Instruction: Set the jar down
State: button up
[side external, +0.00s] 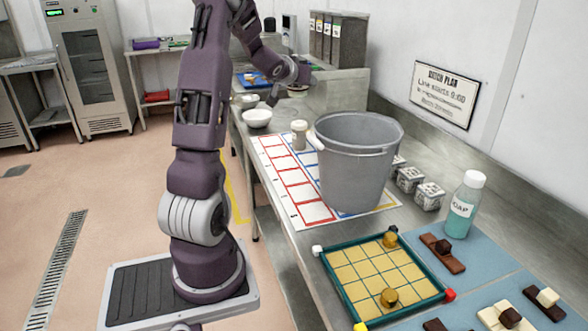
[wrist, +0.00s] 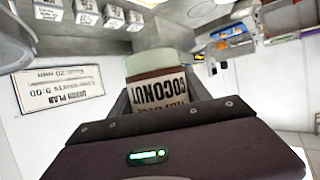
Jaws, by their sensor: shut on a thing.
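A jar (wrist: 158,88) with a cream label reading COCONUT, a brown band and a pale end fills the middle of the wrist view. The fingers of my gripper (wrist: 160,105) are shut on it from both sides. The lettering is upside down in that picture, as is the wall sign. In the side external view my gripper (side external: 296,84) is small, over the far part of the counter. The held jar is too small or hidden to make out there. A separate pale jar (side external: 299,136) stands beside the grey bucket (side external: 360,155).
The bucket stands on a sheet with red and blue outlined cells (side external: 295,187). White bowls (side external: 257,118) are to its left, patterned boxes (side external: 411,180) and a soap bottle (side external: 464,208) to its right. A green-framed grid board (side external: 384,270) lies in front. Binders (side external: 338,40) stand behind.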

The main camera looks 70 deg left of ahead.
aim_at(297, 162)
jog(key=shift+s+d+f+n, duration=0.1)
jog(key=shift+s+f+n, duration=0.05)
jog(key=shift+s, duration=0.25)
jog(key=shift+s+d+f+n, duration=0.1)
jog(key=shift+s+f+n, duration=0.05)
jog(key=shift+s, duration=0.2)
notch_tip(297, 162, down, 23)
jog(key=shift+w+r, duration=0.1)
jog(key=shift+r, duration=0.1)
jog(key=shift+f, duration=0.15)
jog(key=o, duration=1.7)
jog(key=shift+c, duration=0.2)
jog(key=v, duration=0.7)
jog(key=shift+d+r, duration=0.2)
jog(key=shift+r, duration=0.05)
